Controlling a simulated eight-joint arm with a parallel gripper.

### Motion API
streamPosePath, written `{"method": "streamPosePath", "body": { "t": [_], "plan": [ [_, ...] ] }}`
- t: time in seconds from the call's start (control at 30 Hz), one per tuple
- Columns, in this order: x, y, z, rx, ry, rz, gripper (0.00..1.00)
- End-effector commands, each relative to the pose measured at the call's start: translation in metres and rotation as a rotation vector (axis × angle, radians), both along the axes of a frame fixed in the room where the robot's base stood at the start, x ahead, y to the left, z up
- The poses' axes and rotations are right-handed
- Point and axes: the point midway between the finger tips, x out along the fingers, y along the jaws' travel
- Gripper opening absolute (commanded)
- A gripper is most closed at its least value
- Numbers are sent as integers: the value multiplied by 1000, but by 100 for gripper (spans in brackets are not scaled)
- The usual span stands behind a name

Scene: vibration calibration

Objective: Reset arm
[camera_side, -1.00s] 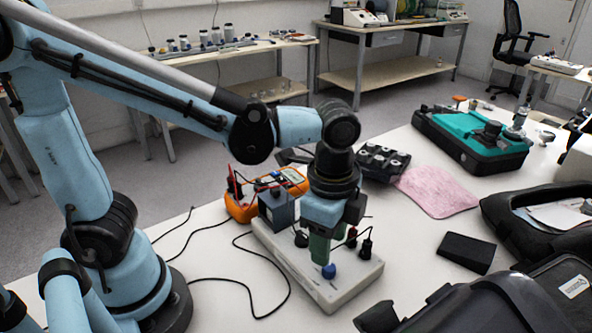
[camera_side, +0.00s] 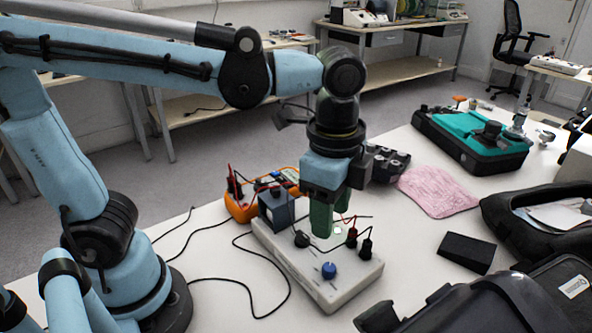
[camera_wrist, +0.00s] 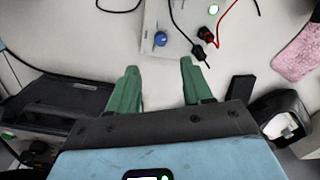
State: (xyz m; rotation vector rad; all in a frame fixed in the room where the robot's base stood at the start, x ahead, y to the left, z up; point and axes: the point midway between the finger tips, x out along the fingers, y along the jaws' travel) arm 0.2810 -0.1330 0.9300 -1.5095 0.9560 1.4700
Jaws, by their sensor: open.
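My gripper (camera_side: 327,218) has two green fingers and hangs over the white control box, above and behind its blue knob. In the wrist view my gripper (camera_wrist: 157,85) shows its two fingers spread apart with nothing between them. The white control box (camera_side: 345,292) lies on the table with the blue knob (camera_side: 329,270) near its front end. The knob also shows in the wrist view (camera_wrist: 160,39), ahead of the left fingertip and clear of it. Black and red plugs (camera_side: 365,247) stand on the box's right side.
A black wedge (camera_side: 466,253), a pink cloth (camera_side: 437,192) and an open black case (camera_side: 545,215) lie to the right. A teal-and-black case (camera_side: 470,140) stands farther back. Loose black cables cross the table at left.

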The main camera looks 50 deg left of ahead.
Motion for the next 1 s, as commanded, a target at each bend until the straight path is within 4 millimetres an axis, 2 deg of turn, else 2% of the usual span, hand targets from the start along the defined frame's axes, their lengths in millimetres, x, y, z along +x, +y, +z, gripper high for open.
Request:
{"method": "streamPosePath", "body": {
  "t": [0.17,1.0],
  "plan": [
    [1,0,-11,0,0,0,50],
    [5,2,-108,0,0,0,50]
  ]
}}
